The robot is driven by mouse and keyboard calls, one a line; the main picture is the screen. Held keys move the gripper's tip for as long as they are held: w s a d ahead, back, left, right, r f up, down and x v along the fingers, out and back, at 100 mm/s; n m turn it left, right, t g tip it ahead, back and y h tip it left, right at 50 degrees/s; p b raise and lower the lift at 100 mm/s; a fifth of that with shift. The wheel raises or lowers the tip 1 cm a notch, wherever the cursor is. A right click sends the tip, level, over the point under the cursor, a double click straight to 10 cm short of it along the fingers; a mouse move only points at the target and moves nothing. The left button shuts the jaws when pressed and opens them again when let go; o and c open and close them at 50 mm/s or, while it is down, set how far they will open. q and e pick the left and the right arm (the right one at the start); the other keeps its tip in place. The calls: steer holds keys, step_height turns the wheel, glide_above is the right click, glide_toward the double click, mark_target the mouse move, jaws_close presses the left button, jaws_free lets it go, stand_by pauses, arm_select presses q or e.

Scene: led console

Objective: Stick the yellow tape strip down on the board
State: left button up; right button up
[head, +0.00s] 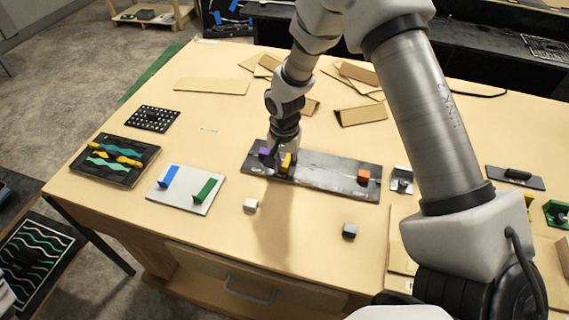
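My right gripper (285,164) points down over a long dark panel (325,178) in the middle of the table. A small yellow piece (287,161) shows right at its fingertips; it looks like the yellow strip. Whether the fingers grip it or only stand around it cannot be told. A purple block (264,153) and an orange block (363,176) stand on the same panel, either side of the gripper. A white board (184,200) with a blue strip (169,176) and a green strip (204,189) lies to the left. My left gripper is not in view.
A black mat (128,178) with wavy teal and yellow strips lies far left, below a dotted black plate (153,119). A white cube (251,205) and a grey cube (350,231) stand near the front. Cardboard pieces (362,115) lie behind. My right arm covers the right side.

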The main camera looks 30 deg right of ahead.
steer(key=o, duration=0.8)
step_height(320, 180, up, 12)
steer(key=shift+f, duration=0.1)
